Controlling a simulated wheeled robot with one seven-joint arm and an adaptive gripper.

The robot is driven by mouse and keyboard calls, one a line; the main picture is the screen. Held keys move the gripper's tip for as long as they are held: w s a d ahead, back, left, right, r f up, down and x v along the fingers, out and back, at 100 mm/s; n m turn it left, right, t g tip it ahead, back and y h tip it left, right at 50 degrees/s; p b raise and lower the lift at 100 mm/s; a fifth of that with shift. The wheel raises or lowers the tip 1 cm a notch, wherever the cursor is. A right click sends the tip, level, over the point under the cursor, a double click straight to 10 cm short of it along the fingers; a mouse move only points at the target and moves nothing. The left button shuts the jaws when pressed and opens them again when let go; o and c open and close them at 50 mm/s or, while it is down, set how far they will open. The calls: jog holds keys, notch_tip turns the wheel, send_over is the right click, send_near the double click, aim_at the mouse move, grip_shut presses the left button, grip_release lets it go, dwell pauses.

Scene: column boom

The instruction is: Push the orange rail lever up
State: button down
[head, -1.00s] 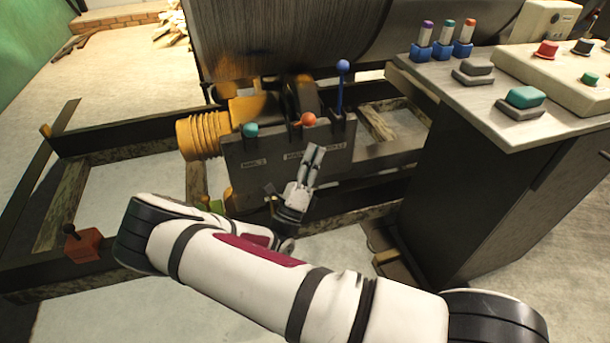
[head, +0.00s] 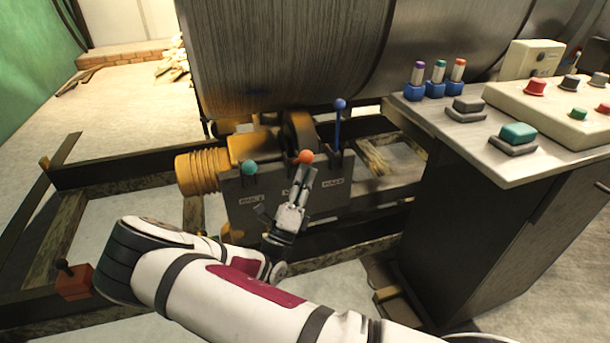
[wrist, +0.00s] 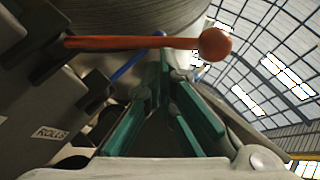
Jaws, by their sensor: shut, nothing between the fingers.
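The orange lever's round knob (head: 303,157) shows at the middle of the grey lever panel (head: 245,196). In the wrist view the orange knob (wrist: 215,44) sits on the end of an orange rod that sticks out from a dark slot. My gripper (head: 306,169) is shut and empty, with its fingertips just below the orange knob in the head view. In the wrist view my green-padded gripper (wrist: 164,58) has its tips close to the orange rod. I cannot tell whether they touch it.
A teal-knobbed lever (head: 249,168) is to the left, and a blue lever (head: 339,120) stands upright to the right. A cabinet (head: 477,190) with buttons on top is further right. A large drum (head: 280,55) is behind the panel. A red box (head: 74,284) lies at far left.

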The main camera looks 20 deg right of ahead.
aim_at(303, 161)
jog(key=shift+w+r+n+y+p, duration=0.1)
jog(key=shift+r+n+y+p, duration=0.5)
jog(key=shift+p, duration=0.35)
jog(key=r+n+y+p, duration=0.1)
jog(key=p, duration=0.1)
jog(key=w+r+n+y+p, duration=0.1)
jog(key=p, duration=0.2)
jog(key=shift+r+n+y+p, duration=0.2)
jog(key=shift+n+y+p, duration=0.1)
jog(key=shift+w+r+n+y+p, duration=0.3)
jog(key=shift+w+n+y+p, duration=0.15)
jog(key=shift+p, duration=0.25)
jog(key=shift+w+r+p, duration=0.35)
jog(key=shift+w+p, duration=0.1)
jog(key=shift+p, duration=0.1)
jog(key=shift+w, duration=0.1)
jog(key=v, duration=1.2)
jog(key=shift+a, duration=0.1)
jog(key=shift+r, duration=0.1)
